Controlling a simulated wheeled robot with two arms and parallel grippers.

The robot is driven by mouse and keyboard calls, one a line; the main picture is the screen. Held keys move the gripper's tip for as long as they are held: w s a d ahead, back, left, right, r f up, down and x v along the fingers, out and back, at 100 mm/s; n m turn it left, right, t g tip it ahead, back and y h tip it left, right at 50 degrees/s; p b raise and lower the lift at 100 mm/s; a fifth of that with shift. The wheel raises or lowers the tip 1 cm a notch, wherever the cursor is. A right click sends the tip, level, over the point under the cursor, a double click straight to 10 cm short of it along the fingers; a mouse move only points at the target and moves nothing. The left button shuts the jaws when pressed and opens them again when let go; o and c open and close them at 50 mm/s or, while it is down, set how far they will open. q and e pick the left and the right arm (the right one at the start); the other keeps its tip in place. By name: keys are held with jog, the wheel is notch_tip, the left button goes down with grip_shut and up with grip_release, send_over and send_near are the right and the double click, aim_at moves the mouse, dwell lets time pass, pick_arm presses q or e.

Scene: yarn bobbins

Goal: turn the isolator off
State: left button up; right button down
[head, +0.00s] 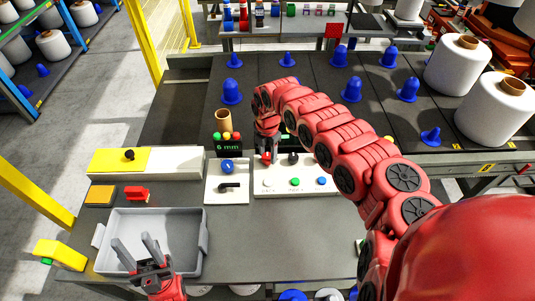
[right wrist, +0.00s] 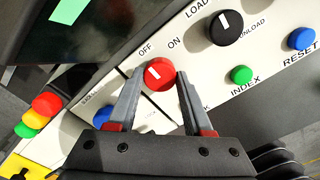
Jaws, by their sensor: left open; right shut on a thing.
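The isolator is a red round knob (right wrist: 159,74) with a white mark, set on the white control panel (head: 262,192) beside the printed words OFF and ON. I cannot tell for certain which word the mark points at. My right gripper (right wrist: 155,86) has one finger on each side of the knob and is shut on it. In the head view the right gripper (head: 267,148) reaches down to the knob and mostly hides it. My left gripper (head: 150,245) is open and empty above the grey tray (head: 203,245).
A black LOAD/UNLOAD knob (right wrist: 225,29), a green INDEX button (right wrist: 241,75) and a blue RESET button (right wrist: 301,39) sit near the isolator. A black lever (head: 230,187) is on the panel to the left. Blue cones and white bobbins (head: 457,65) stand behind.

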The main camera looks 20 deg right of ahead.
aim_at(267, 156)
jog(key=shift+c, duration=1.5)
grip_release()
notch_tip(267, 156, up, 17)
jog(key=b, duration=0.3)
jog(key=shift+r, duration=0.2)
